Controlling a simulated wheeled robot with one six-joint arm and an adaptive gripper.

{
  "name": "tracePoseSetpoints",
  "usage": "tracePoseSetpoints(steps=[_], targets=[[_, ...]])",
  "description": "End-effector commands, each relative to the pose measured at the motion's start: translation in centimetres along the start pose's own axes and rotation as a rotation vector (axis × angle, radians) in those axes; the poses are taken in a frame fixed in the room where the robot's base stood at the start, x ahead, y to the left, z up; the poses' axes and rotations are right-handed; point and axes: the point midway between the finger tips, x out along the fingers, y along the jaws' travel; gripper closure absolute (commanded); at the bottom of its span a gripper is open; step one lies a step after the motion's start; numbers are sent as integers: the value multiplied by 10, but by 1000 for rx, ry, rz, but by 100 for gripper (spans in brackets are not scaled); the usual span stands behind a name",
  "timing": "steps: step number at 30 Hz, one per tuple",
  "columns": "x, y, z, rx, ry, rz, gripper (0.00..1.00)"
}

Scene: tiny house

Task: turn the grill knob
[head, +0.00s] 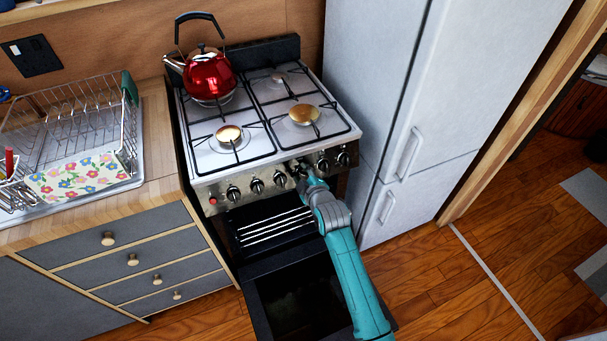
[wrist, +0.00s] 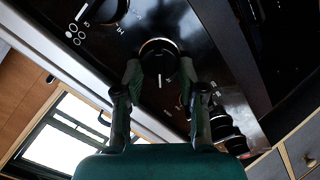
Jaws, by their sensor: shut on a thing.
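The stove's front panel (head: 268,182) carries a row of dark round knobs. My gripper (head: 298,173) is at this panel, right of the middle of the row. It is shut on one knob, which shows in the wrist view (wrist: 159,52) as a dark round knob with a pale rim. My gripper's fingertips (wrist: 160,76) lie on either side of it, and a short white mark shows between them. In the head view the gripper hides most of this knob. The label naming it cannot be read.
The oven door (head: 298,296) hangs open below the panel, under my arm. A red kettle (head: 210,76) stands on the back left burner. The fridge (head: 392,110) stands close on the right. A dish rack (head: 75,140) is on the left counter.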

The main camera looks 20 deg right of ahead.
Motion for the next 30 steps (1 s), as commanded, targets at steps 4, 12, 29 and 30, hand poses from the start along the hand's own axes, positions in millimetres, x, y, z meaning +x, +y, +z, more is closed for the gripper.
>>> tracePoseSetpoints(steps=[4,12,29,30], targets=[[0,-1,-1,-109,1,8,95],[0,-3,-1,-249,2,18,95],[0,-4,0,-312,2,22,95],[0,-4,0,-312,2,22,95]])
